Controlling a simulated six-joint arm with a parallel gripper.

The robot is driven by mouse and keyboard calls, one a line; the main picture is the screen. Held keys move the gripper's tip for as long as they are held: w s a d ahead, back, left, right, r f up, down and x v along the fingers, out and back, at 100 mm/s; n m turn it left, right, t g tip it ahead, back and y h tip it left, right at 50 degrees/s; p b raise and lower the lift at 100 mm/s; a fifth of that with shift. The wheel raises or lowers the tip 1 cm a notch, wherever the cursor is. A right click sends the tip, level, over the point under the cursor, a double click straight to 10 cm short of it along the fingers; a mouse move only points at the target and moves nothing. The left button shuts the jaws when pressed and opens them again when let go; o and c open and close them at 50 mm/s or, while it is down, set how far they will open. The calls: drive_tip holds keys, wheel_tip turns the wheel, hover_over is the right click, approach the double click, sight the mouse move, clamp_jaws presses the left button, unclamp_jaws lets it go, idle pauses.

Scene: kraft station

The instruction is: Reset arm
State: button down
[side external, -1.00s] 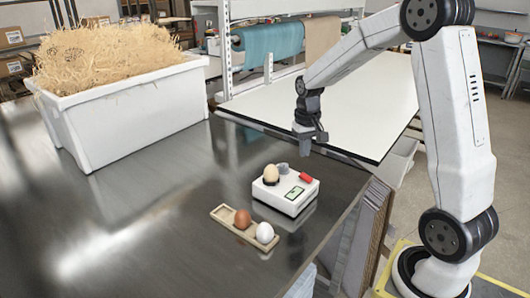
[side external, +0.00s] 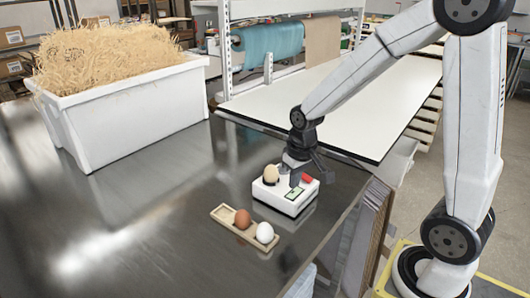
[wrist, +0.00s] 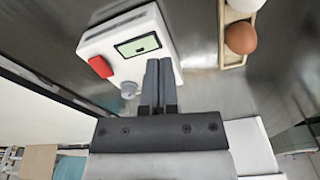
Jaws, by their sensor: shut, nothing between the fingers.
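My gripper (side external: 295,183) is shut and empty, pointing down at the white device. Its closed fingers (wrist: 158,65) also show in the wrist view, overlapping the device's edge; I cannot tell whether they touch it. The white device (side external: 285,203) has a small green screen (wrist: 137,46), a red button (wrist: 101,67) and a grey knob (wrist: 128,90). A beige egg (side external: 271,174) sits on top of the device, beside my gripper in the side view; it does not show in the wrist view. The knob is hidden behind my gripper in the side view.
A wooden tray (side external: 226,216) in front of the device holds a brown egg (side external: 242,218) and a white egg (side external: 264,233). A white bin (side external: 130,122) of straw stands at the back left. A white-topped table (side external: 345,110) lies behind. The steel table's middle is clear.

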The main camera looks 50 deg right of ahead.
drive_tip(key=s+a+f+n+t, duration=0.1)
drive_tip(key=s+a+f+n, duration=0.1)
drive_tip(key=s+a, duration=0.4)
drive_tip(key=shift+a+f+n, duration=0.15)
drive_tip(key=shift+a+n, duration=0.25)
drive_tip(key=shift+d, duration=0.1)
wheel_tip(320, 180, up, 12)
drive_tip(key=m, duration=1.8)
hover_over(304, 175)
drive_tip(key=s, duration=0.3)
drive_tip(key=shift+x, duration=6.95)
